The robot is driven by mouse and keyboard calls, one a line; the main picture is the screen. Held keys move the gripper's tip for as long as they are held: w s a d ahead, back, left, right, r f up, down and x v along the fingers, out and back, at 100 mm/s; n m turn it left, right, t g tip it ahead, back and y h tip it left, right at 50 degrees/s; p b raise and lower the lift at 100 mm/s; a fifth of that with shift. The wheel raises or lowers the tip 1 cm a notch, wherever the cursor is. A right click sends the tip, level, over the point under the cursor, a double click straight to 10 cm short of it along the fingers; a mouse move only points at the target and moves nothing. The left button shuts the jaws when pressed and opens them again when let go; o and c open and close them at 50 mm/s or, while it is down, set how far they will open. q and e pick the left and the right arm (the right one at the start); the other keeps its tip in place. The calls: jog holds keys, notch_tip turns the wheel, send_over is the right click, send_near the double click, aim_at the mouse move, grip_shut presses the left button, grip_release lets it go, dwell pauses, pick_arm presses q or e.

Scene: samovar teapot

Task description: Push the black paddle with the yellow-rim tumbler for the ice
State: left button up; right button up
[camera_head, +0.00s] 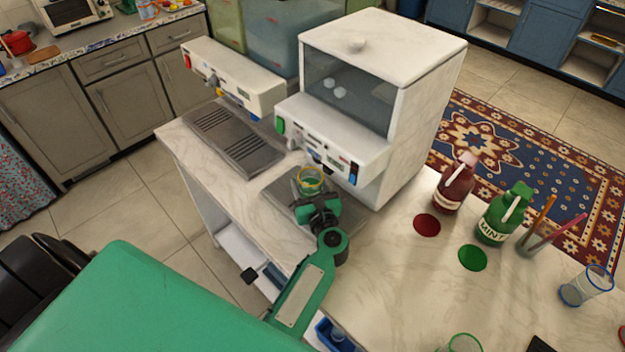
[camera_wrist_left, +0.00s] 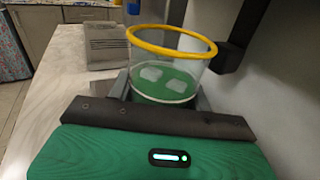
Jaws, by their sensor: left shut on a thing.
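The yellow-rim tumbler (camera_head: 309,181) is upright in my left gripper (camera_head: 316,203), below the front panel of the white ice machine (camera_head: 425,100). In the left wrist view the tumbler (camera_wrist_left: 172,62) shows two pale ice cubes (camera_wrist_left: 163,77) inside and green at its bottom. My left gripper is shut on it; its fingers are mostly hidden behind the dark wrist edge. A black part (camera_wrist_left: 240,42), which looks like the paddle, hangs just right of the yellow rim; I cannot tell whether they touch. My right gripper is not in view.
A second white dispenser (camera_head: 235,78) with a grey drip tray (camera_head: 235,138) stands at left. On the right counter are a red bottle (camera_head: 457,185), a green mint bottle (camera_head: 503,215), straws (camera_head: 540,235) and a blue-rim tumbler (camera_head: 585,287). A green-rim glass (camera_head: 462,343) stands at the front.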

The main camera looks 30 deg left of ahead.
pick_arm(q)
jog(key=shift+s+a, duration=0.25)
jog(key=shift+s, duration=0.4)
dwell(0.3)
jog(key=shift+s, duration=0.15)
jog(key=s+a, duration=0.1)
jog(key=s, duration=0.2)
jog(key=s+a, duration=0.1)
jog(key=s, duration=0.2)
jog(key=s+a, duration=0.1)
jog(key=s, duration=0.2)
jog(key=shift+s+a, duration=0.1)
jog(key=shift+a, duration=0.05)
jog(key=shift+r, duration=0.1)
